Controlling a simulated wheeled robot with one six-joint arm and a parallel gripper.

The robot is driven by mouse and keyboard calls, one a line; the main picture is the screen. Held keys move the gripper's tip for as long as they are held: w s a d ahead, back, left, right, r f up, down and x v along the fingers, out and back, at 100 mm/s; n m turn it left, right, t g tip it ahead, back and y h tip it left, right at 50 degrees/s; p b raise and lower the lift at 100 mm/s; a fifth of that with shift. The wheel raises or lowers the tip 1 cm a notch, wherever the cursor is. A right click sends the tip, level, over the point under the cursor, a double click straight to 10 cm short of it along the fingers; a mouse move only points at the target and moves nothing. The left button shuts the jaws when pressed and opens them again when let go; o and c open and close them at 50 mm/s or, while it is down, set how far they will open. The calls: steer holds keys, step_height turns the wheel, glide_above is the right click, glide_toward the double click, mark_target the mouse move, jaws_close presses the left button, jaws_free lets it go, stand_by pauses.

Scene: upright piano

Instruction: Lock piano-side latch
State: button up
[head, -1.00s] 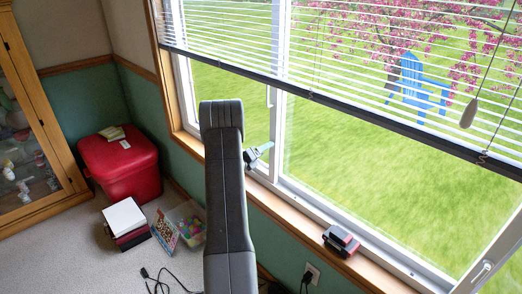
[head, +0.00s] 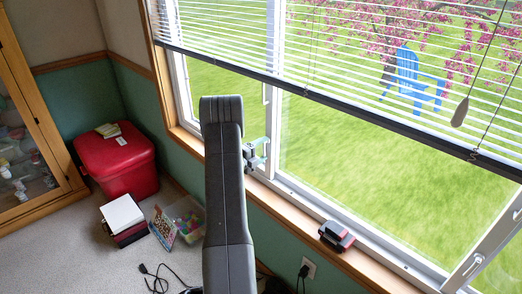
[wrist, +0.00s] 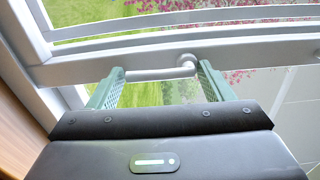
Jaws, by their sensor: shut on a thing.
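A white window latch (wrist: 187,62) sits on the window frame in the wrist view, with a round pivot at its right end and a bar handle (wrist: 150,74) reaching left. My gripper (wrist: 161,69) has one green finger at each end of this handle and is shut on it lengthwise. In the head view my gripper (head: 260,150) is at the window frame, right of my arm, which partly hides it; the latch there is too small to make out. Another white latch handle (head: 473,265) shows on the right window frame, apart from my gripper. No piano is in view.
A wooden sill (head: 290,205) runs below the window, with a dark red and black object (head: 336,236) on it. White blinds (head: 340,60) hang over the upper window. A red bin (head: 117,165), a box of toys (head: 185,220) and cables (head: 155,278) are on the floor.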

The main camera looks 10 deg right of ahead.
stand_by(0.5)
steer(key=o, duration=1.4)
steer(key=shift+a, duration=0.1)
steer(key=v, duration=1.3)
steer(key=shift+s+a+b, duration=0.25)
steer(key=shift+a+b, duration=0.05)
steer(key=shift+b, duration=0.05)
steer(key=x, duration=1.4)
steer(key=shift+p, duration=0.3)
steer(key=shift+s+a, duration=0.1)
